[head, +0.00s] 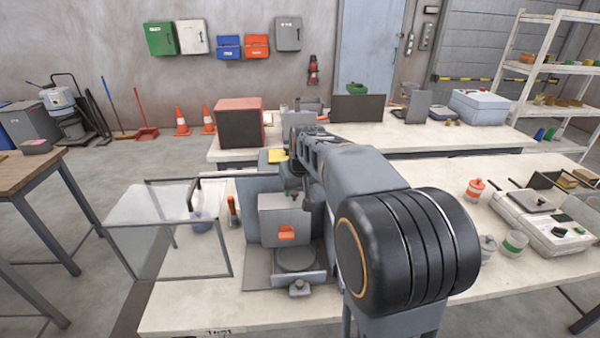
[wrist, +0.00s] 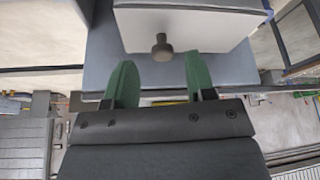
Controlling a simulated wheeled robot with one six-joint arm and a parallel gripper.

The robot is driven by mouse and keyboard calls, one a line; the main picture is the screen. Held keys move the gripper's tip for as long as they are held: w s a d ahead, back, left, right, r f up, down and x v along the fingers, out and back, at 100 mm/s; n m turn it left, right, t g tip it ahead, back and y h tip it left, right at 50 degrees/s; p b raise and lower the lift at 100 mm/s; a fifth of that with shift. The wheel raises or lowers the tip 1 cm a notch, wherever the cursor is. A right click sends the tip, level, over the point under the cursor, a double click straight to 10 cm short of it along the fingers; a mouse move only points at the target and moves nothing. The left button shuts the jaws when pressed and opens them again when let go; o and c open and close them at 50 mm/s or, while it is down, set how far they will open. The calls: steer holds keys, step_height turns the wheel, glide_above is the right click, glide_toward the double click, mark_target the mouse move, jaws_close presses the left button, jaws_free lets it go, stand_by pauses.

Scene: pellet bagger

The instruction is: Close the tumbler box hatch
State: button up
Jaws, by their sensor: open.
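A grey machine (head: 262,213) stands on the near bench, with a pale box (head: 272,212) bearing an orange part (head: 287,233). A clear framed panel (head: 190,250) stands out to its left with a dark upright handle; I cannot tell for sure whether it is the hatch. In the wrist view, a white box (wrist: 185,22) carries a dark round knob (wrist: 162,47). My gripper (wrist: 160,78) is open, its green fingers on either side of the line to the knob, with nothing visible between them. My arm hides part of the machine in the head view.
A round dark plate (head: 296,259) and a small knob (head: 299,287) are at the machine's front. On the right of the bench are an orange-lidded jar (head: 474,190) and a white device (head: 545,222). A brown table (head: 40,170) stands at left, with floor between.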

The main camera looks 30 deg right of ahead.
steer(key=v, duration=1.2)
steer(key=shift+r+b, duration=0.25)
steer(key=shift+b, duration=0.15)
steer(key=s+a+f, duration=0.4)
steer(key=s+f, duration=0.3)
steer(key=f, duration=0.1)
steer(key=s+a+f+n, duration=0.1)
steer(key=s+a+f, duration=0.4)
steer(key=s+f, duration=0.3)
steer(key=shift+a, duration=0.3)
steer(key=shift+c, duration=0.2)
